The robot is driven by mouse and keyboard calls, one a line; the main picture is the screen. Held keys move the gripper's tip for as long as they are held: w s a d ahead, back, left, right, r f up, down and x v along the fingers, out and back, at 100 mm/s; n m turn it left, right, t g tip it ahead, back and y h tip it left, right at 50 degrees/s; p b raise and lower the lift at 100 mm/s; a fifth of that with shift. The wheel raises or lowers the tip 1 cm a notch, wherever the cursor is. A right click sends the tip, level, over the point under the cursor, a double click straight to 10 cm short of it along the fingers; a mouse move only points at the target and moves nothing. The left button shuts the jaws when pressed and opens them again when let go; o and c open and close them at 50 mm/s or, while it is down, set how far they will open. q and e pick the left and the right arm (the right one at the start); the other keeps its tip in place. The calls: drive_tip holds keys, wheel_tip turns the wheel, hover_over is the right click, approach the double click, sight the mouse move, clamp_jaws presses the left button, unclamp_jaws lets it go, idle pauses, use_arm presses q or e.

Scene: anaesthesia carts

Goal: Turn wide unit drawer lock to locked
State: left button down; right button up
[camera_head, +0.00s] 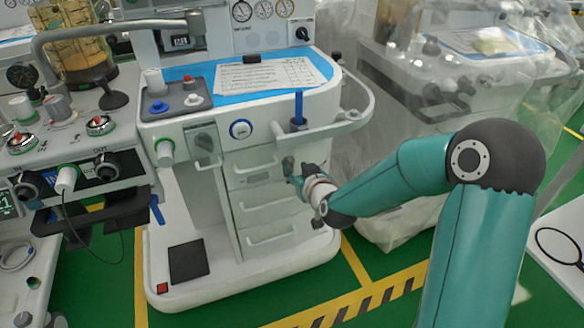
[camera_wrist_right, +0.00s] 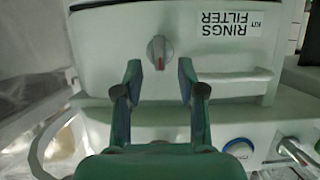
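The wide unit (camera_head: 262,215) is a white cart with a column of drawers in the head view. Its drawer lock (camera_wrist_right: 159,50) is a small grey knob with a red mark at its lower end in the right wrist view, on the front of the labelled drawer. My right gripper (camera_head: 291,172) is at the upper drawers in the head view, and probably hides the lock there. In the right wrist view, my right gripper (camera_wrist_right: 159,82) is open, with one finger on each side of the knob's lower end. Neither finger visibly touches the knob. My left gripper is not in view.
A drawer handle (camera_wrist_right: 235,77) runs close beside the right finger in the wrist view. A curved rail (camera_head: 366,105) juts out from the worktop above my right arm. A plastic-covered cart (camera_head: 385,215) stands close on the right. Green floor lies in front.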

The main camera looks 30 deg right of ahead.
sight(292, 167)
drive_tip(key=shift+x, duration=2.05)
drive_tip(key=shift+c, duration=0.3)
clamp_jaws()
